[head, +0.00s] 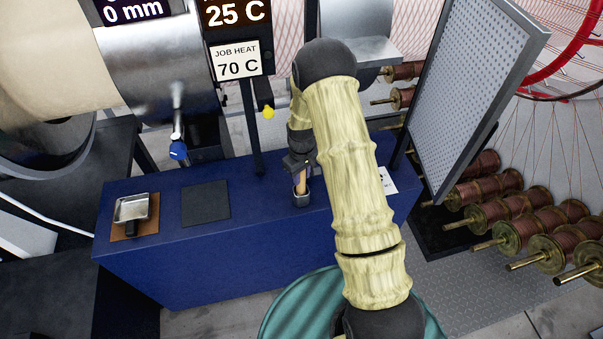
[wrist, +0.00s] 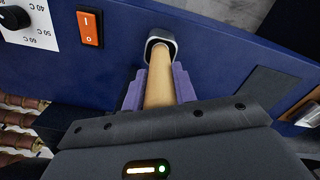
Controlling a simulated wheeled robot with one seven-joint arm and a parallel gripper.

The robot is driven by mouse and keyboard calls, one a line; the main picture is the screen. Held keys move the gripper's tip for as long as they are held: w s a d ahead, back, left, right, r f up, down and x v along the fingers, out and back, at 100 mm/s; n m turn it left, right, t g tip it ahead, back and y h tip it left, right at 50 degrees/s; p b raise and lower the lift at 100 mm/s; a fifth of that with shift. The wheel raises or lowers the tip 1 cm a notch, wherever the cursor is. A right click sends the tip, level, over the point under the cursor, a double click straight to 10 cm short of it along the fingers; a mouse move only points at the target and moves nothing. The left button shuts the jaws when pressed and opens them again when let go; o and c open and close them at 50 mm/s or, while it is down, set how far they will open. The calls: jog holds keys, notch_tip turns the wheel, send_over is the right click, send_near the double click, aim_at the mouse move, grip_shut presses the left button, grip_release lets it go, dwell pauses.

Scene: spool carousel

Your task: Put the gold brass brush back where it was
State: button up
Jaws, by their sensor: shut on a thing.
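My gripper (head: 299,166) is above the blue bench top, fingers pointing down. In the wrist view its purple fingers (wrist: 160,78) are shut on the tan handle of the brush (wrist: 159,92). The handle also shows in the head view (head: 301,182), roughly upright. Its far end reaches into the mouth of a small grey holder (wrist: 152,35), which stands on the bench near its middle in the head view (head: 302,200). The brush's gold brass part is hidden, and I cannot tell how deep it sits in the holder.
The blue bench (head: 250,230) carries a metal pan (head: 132,208) on a brown mat and a dark square pad (head: 205,203). An orange switch (wrist: 89,28) and a dial (wrist: 14,17) are near the holder. A perforated panel (head: 470,90) and copper spools (head: 515,232) stand right.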

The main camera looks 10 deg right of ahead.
jog(key=shift+f, duration=0.2)
jog(key=o, duration=1)
jog(key=shift+c, duration=0.2)
jog(key=shift+r, duration=0.2)
notch_tip(320, 180, up, 12)
jog(key=b, duration=0.4)
jog(key=shift+b, duration=0.4)
jog(key=shift+s+r, duration=0.1)
